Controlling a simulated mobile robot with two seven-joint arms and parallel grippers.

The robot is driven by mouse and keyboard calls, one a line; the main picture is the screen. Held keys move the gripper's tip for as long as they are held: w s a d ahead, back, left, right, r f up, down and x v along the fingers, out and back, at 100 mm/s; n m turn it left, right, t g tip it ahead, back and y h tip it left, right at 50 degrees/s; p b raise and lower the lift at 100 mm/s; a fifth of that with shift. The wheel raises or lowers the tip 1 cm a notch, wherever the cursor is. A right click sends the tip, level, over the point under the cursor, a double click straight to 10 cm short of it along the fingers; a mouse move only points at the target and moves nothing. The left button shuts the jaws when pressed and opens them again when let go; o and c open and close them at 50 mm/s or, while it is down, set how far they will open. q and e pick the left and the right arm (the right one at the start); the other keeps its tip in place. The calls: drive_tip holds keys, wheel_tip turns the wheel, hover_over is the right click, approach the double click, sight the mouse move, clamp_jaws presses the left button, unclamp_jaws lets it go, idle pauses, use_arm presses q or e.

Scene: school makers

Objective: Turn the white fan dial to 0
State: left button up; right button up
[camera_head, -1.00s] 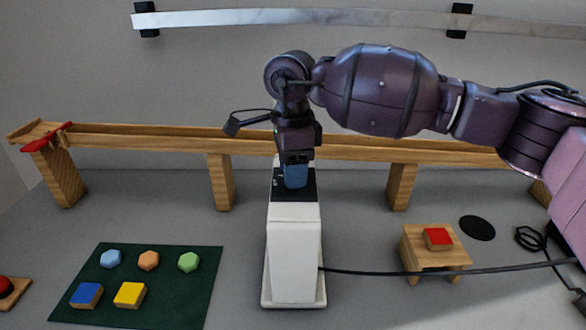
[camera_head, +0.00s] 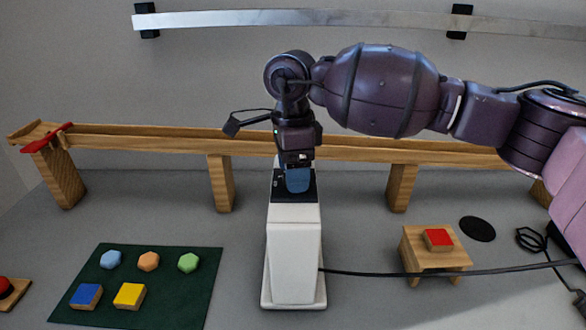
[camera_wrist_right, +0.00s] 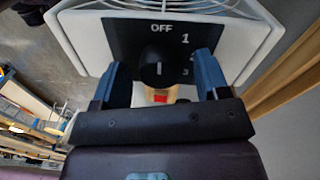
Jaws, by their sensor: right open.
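The white fan (camera_head: 294,255) stands in the middle of the table, with a black panel on its top. In the right wrist view the panel (camera_wrist_right: 126,38) shows OFF, 1, 3 and a partly hidden label between them. The black dial (camera_wrist_right: 157,72) has a short white mark that runs roughly in line with OFF. My right gripper (camera_wrist_right: 160,84) is open, with one blue finger on each side of the dial. I cannot tell whether they touch it. In the head view my right gripper (camera_head: 298,181) is over the panel and hides the dial. My left gripper is out of view.
A wooden ramp (camera_head: 222,182) runs behind the fan. A green mat (camera_head: 160,285) with several coloured pieces lies at left. A small wooden stand (camera_head: 437,259) with a red block (camera_head: 438,238) is at right. A black cable (camera_head: 400,271) crosses the front right.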

wheel_tip(320, 180, up, 11)
drive_tip(key=shift+w+f+p, duration=0.2)
drive_tip(key=shift+w+p, duration=0.1)
drive_tip(key=shift+p, duration=0.05)
drive_tip(key=shift+a, duration=0.1)
idle(0.3)
